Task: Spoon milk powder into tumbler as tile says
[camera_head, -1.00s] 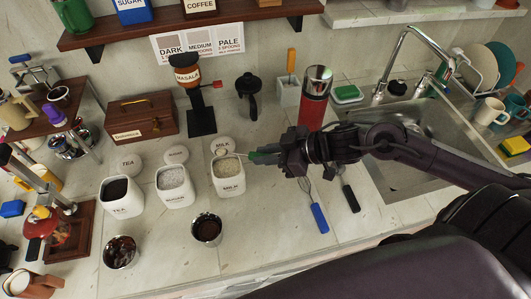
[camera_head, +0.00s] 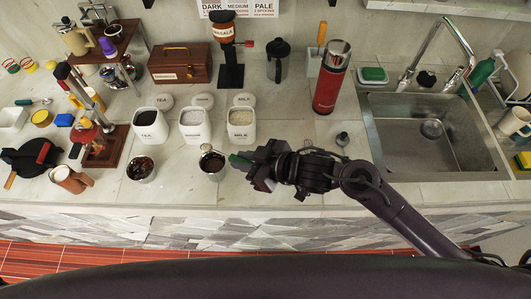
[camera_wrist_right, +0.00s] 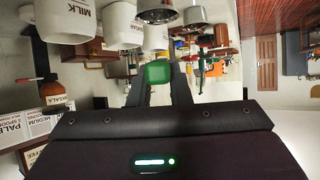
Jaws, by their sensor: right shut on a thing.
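My right gripper (camera_head: 255,165) is shut on the green handle of a spoon (camera_head: 240,161). The handle also shows between the fingers in the right wrist view (camera_wrist_right: 158,72). The spoon's far end reaches left to the top of the right steel tumbler (camera_head: 212,165), which has dark contents; whether the bowl holds powder is too small to tell. A second tumbler (camera_head: 141,170) with dark contents stands to the left. The white MILK canister (camera_head: 241,134), open with pale powder, stands behind the gripper. The DARK, MEDIUM, PALE sign (camera_head: 238,8) is on the wall, partly cut off. My left gripper is out of view.
TEA (camera_head: 151,134) and sugar (camera_head: 194,140) canisters stand left of MILK, lids behind. A red flask (camera_head: 330,80) stands at the back, with the sink (camera_head: 430,140) to the right. The counter's front edge is close below the tumblers.

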